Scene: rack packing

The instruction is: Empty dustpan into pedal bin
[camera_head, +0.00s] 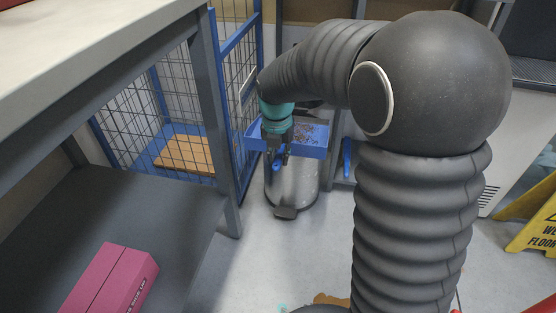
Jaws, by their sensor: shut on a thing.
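A blue dustpan (309,151) is held by my gripper (277,160), which is shut on its blue handle. The dustpan looks about level, and small dark and brown debris lies in it. A grey metal pedal bin (290,190) stands on the floor directly below or behind the dustpan in the picture, with its pedal (286,212) at the front. The dustpan and my gripper cover the bin's top, so I cannot tell whether its lid is open. I cannot tell whether the dustpan touches the bin.
A blue wire cage (180,100) with a cardboard piece (188,153) stands left of the bin. A grey workbench (165,215) with a pink box (110,280) is nearer on the left. A yellow wet-floor sign (535,215) stands at the right. Floor before the bin is clear.

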